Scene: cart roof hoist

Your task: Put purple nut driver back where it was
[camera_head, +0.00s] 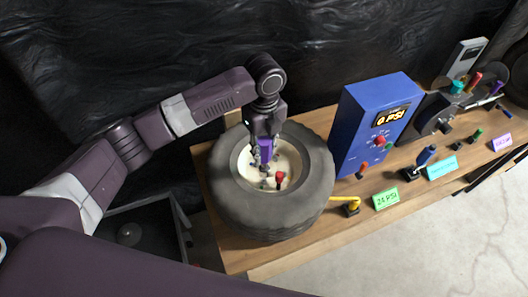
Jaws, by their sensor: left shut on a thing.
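The purple nut driver (264,147) shows as a purple handle between the fingers of my left gripper (262,160), over the hub of the tire. My left gripper points down and is shut on it. The fingers partly cover the handle, and I cannot tell whether its tip touches the hub. The black tire (315,190) lies flat on the wooden bench, with a pale hub in its middle. A red-topped piece (280,178) stands in the hub just right of the gripper. My right gripper is not in view.
A blue box (360,125) reading 0 PSI stands right of the tire. A yellow-handled piece (350,203), a green 24 PSI label (386,198), a blue-handled tool (425,157) and a cyan label (441,167) lie along the bench. A purple label (502,142) is farther right.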

